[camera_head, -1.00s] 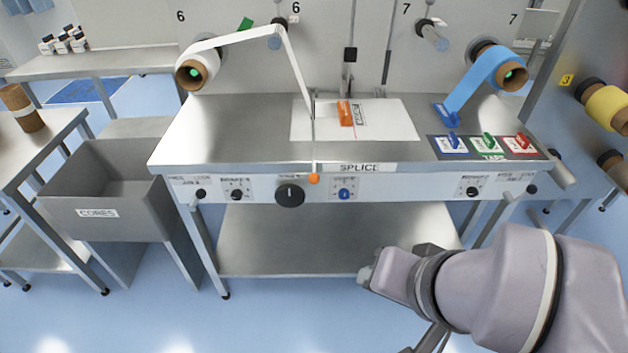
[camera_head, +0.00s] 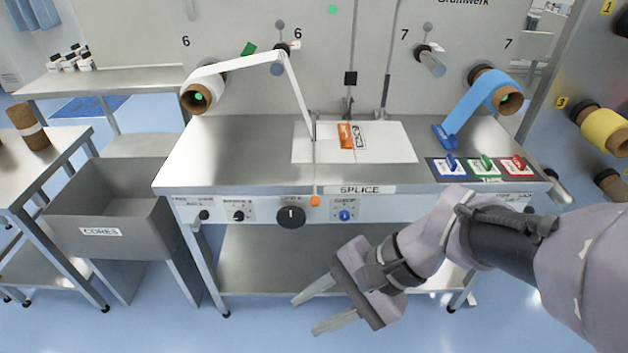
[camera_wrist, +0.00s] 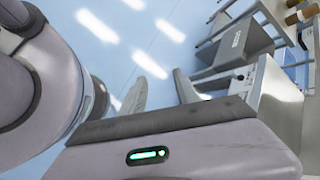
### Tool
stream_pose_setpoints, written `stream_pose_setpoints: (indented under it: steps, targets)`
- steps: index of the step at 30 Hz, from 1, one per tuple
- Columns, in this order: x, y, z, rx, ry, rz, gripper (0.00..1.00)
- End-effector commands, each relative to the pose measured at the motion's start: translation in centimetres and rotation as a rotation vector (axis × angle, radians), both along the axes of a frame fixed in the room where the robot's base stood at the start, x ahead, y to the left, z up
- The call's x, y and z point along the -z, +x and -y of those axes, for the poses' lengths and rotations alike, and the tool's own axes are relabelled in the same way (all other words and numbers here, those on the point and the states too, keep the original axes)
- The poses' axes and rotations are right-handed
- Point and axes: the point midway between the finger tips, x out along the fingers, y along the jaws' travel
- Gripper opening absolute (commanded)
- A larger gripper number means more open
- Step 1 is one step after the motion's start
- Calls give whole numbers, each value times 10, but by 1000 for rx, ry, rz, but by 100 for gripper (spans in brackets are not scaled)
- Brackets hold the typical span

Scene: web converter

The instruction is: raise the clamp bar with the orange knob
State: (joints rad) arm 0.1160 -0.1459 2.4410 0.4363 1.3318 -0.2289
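The orange knob (camera_head: 315,201) sits at the front edge of the steel splice table, left of the SPLICE label. A thin clamp bar (camera_head: 315,172) runs back from it across the table top and appears to lie flat. My gripper (camera_head: 305,318) is in front of the table, below the knob and slightly left of it. Its two fingers are apart with nothing between them. They also show in the wrist view (camera_wrist: 160,88), pointing past the table's side. I cannot make out the orange knob in the wrist view.
Black dials (camera_head: 291,217) and a blue button (camera_head: 345,215) line the front panel. A white web (camera_head: 290,85) comes down to the table left of an orange piece (camera_head: 346,136). A grey CORES bin (camera_head: 110,205) stands at left. The floor before the table is open.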

Motion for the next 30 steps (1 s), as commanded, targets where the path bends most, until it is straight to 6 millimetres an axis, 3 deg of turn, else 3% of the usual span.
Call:
stream_pose_setpoints:
  steps: [3, 5, 6, 8, 9, 11, 15, 18, 23, 30]
  targets:
    - [-11, 54, -31, 210, 386, -298, 37]
    - [-8, 95, -32, 361, 585, -407, 37]
    - [0, 125, -25, 478, 712, -464, 37]
    - [21, 167, -5, 664, 879, -521, 37]
    - [40, 189, 11, 786, 969, -540, 37]
    - [71, 213, 39, 958, 1073, -550, 37]
    - [129, 233, 86, 1231, 1190, -531, 37]
    - [146, 237, 97, 1296, 1210, -517, 37]
    - [148, 261, 80, 1293, 1211, -516, 37]
    - [148, 321, 39, 1290, 1211, -516, 37]
